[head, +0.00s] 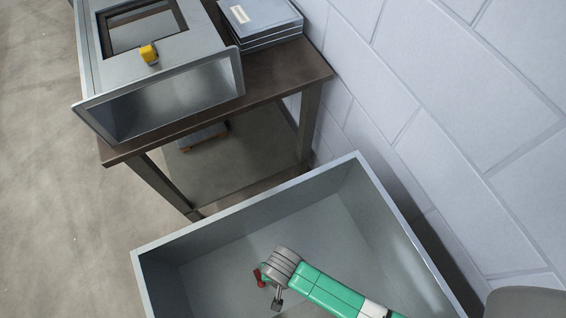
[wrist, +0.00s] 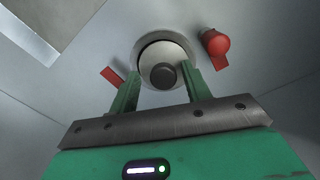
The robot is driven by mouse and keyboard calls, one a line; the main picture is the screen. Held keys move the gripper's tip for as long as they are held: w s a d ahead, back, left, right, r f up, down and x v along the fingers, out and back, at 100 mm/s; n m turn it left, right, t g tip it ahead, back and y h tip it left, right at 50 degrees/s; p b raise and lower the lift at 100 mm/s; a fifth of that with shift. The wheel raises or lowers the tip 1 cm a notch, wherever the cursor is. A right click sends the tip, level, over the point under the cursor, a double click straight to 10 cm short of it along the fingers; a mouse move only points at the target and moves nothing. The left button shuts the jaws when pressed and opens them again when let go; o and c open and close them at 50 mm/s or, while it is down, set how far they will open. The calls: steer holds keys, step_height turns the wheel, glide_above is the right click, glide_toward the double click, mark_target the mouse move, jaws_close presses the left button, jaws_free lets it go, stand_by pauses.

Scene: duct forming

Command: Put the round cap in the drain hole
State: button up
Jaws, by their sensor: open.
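The round cap (wrist: 150,55) is a pale grey disc with a dark round knob (wrist: 163,75), seen in the wrist view. It lies within the pale ring of the drain hole (wrist: 143,38), with a dark crescent showing along its upper left edge. I cannot tell whether it is fully seated. My gripper (wrist: 160,70) is open, its two green fingers on either side of the cap's lower part, with a gap around the knob. In the head view my arm reaches down into the grey sink (head: 205,282); the cap and hole cannot be made out there.
A red cylindrical fitting (wrist: 216,44) stands right of the hole, and a flat red piece (wrist: 112,76) lies to its left. Behind the sink, a dark workbench (head: 285,80) carries a sheet-metal duct (head: 195,45), a yellow item (head: 149,54) and stacked panels (head: 260,18). A block wall stands right.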

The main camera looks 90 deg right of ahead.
step_height(320, 180, up, 12)
steer(key=p, duration=0.4)
steer(key=shift+w+f, duration=0.15)
steer(key=shift+f, duration=0.05)
steer(key=shift+d, duration=0.1)
steer(key=w+d+r+n+t+h, duration=0.2)
steer(key=w+r+n+t, duration=0.15)
steer(key=w+r, duration=0.75)
steer(key=w+a+r+n+t, duration=0.25)
steer(key=w+r+t, duration=0.25)
steer(key=w+r, duration=0.55)
steer(key=w+a+r+n+t, duration=0.1)
steer(key=w+r+n+t, duration=0.2)
steer(key=w+r+t, duration=0.75)
steer(key=s+a+r+n, duration=0.1)
steer(key=a+r+n, duration=0.15)
steer(key=r, duration=0.85)
steer(key=s+a+r+n, duration=0.1)
steer(key=a+r, duration=0.2)
steer(key=r, duration=0.7)
steer(key=s+a+r+n+t+y, duration=0.1)
steer(key=s+a+r+n+t, duration=0.1)
steer(key=r, duration=0.7)
steer(key=s+a+r+n+t+y, duration=0.1)
steer(key=s+a+r+t, duration=0.3)
steer(key=r, duration=0.4)
steer(key=shift+s+r+n, duration=0.4)
steer(key=shift+s+n, duration=0.05)
steer(key=shift+n, duration=0.1)
